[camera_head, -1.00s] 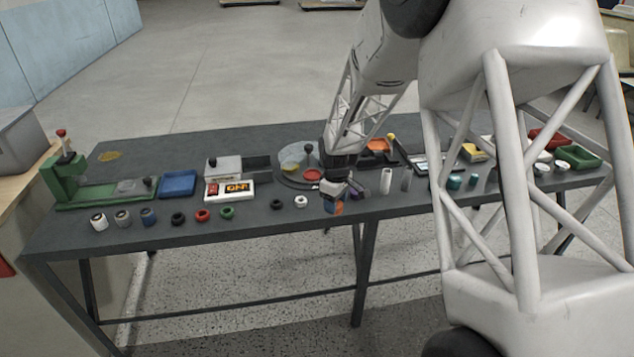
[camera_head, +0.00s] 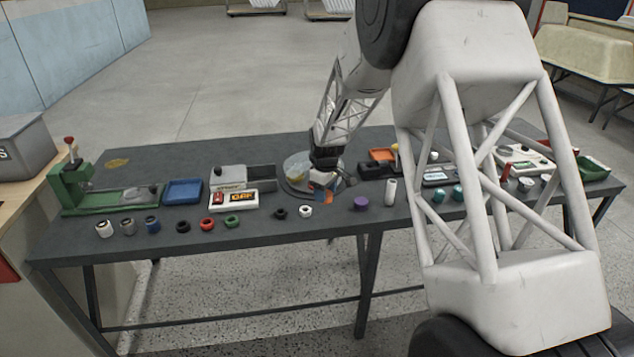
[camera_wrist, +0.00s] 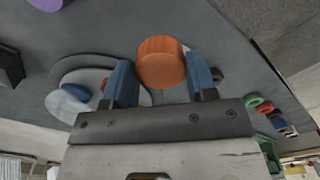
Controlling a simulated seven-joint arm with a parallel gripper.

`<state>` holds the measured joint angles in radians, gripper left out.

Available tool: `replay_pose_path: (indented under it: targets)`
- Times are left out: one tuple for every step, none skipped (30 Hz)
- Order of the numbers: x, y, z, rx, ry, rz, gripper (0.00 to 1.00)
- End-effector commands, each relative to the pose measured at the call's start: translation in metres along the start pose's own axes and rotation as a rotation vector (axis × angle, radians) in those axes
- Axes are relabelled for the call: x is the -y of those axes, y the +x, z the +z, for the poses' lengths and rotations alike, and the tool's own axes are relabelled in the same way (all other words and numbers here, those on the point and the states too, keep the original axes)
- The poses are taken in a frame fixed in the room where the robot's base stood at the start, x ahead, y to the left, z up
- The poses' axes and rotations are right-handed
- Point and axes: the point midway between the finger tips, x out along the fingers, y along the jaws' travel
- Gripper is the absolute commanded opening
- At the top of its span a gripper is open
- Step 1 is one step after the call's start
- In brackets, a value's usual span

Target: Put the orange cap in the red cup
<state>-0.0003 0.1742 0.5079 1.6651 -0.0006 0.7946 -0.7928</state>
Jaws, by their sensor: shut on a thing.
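My gripper (camera_wrist: 160,82) has blue fingers on both sides of the orange cap (camera_wrist: 160,62), a short round cylinder held at the fingertips. In the head view, my gripper (camera_head: 322,186) is above the table near the front of the round grey base, and only a little orange shows beneath it. A sliver of red (camera_wrist: 104,86) shows beside the left finger in the wrist view, on or near the round base. I cannot tell whether it is the red cup, as my gripper hides most of that spot in the head view.
The round base (camera_head: 291,184) carries a pale disc. A purple cylinder (camera_head: 361,203) and a white cylinder (camera_head: 390,191) stand to the right.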

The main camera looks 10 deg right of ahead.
Motion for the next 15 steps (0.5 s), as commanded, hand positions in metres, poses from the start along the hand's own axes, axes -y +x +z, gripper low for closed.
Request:
replay_pose_path:
  targets:
    - [-0.003,0.001,-0.003,0.0,0.0,0.0,0.26]
    - [-0.004,0.002,-0.004,0.001,0.0,-0.001,0.26]
    - [-0.007,0.002,-0.007,0.001,0.0,-0.001,0.26]
    - [-0.009,0.003,-0.009,0.001,0.0,-0.001,0.26]
    - [-0.012,0.003,-0.012,0.0,0.0,0.0,0.26]
    - [-0.016,0.003,-0.015,0.0,0.0,0.0,0.26]
    - [-0.018,0.004,-0.018,0.0,0.0,0.0,0.26]
    - [-0.021,0.004,-0.021,0.001,0.0,-0.001,0.26]
    - [-0.025,0.005,-0.025,0.0,0.0,0.0,0.26]
    - [-0.028,0.004,-0.028,0.0,0.0,0.0,0.26]
    - [-0.031,0.005,-0.03,0.0,0.0,0.0,0.26]
    - [-0.035,0.006,-0.034,0.0,0.0,-0.001,0.26]
    - [-0.038,0.006,-0.037,0.0,0.0,0.0,0.26]
    - [-0.041,0.006,-0.04,0.0,0.0,0.0,0.26]
    - [-0.044,0.006,-0.043,0.0,0.0,0.0,0.26]
